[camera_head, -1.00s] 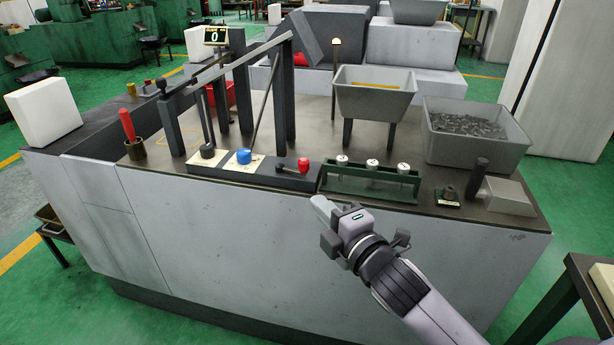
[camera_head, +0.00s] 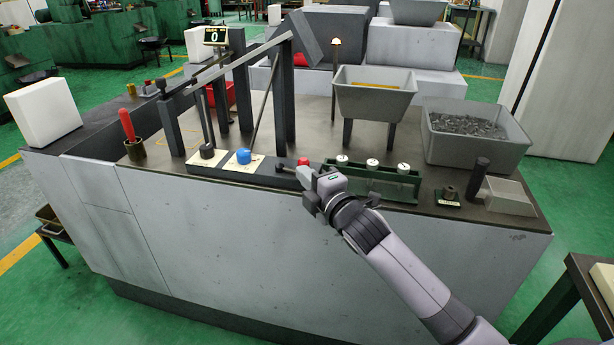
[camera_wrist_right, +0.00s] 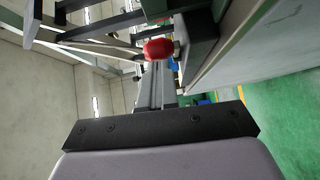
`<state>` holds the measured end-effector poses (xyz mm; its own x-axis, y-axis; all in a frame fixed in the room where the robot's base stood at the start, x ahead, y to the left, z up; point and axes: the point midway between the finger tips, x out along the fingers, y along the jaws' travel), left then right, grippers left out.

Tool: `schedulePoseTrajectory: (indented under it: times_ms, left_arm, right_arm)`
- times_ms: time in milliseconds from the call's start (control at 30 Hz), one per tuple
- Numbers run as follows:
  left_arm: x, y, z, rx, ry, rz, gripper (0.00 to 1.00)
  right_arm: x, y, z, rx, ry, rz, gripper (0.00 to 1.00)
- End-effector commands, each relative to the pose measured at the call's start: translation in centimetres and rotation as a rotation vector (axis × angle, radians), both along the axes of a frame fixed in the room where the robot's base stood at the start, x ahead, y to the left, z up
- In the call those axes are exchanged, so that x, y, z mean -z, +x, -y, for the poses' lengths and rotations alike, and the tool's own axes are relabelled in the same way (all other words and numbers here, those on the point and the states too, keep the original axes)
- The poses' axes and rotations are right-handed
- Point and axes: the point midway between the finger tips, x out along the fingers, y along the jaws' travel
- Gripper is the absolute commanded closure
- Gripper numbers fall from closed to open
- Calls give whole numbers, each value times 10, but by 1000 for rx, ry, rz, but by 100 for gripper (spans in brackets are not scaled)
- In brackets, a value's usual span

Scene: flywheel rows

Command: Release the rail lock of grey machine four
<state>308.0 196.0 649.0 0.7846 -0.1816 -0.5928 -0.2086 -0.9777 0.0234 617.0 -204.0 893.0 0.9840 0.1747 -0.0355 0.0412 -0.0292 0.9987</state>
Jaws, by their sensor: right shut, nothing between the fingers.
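The grey machine (camera_head: 240,235) fills the middle of the head view, with its controls along the near edge of its dark top. A small lever with a red knob (camera_head: 303,161) lies on the black strip there. The red knob also shows in the right wrist view (camera_wrist_right: 158,49), just past the fingertips. My right gripper (camera_head: 304,175) is shut and empty, at the near side of the red knob and partly covering the strip. I cannot tell whether it touches the knob. My left gripper is not in view.
A green rack (camera_head: 372,180) with white-topped pieces is to the right. A grey bin (camera_head: 475,140) of dark parts stands farther right.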

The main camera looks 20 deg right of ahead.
Motion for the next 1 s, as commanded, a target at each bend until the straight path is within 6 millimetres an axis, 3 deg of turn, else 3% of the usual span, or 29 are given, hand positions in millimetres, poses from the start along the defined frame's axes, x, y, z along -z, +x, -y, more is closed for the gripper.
schedulePoseTrajectory:
  times_ms: [267, 433, 633, 1000]
  left_arm:
    - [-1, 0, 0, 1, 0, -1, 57]
    - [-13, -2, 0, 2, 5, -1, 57]
    - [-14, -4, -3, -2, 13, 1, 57]
    - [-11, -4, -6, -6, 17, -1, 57]
  right_arm:
    - [-1, 0, 1, 1, -2, -1, 100]
    - [-5, 8, 16, 4, -7, -2, 100]
    - [-1, 18, 30, 2, -3, -1, 100]
    - [0, 19, 30, 0, 0, 0, 100]
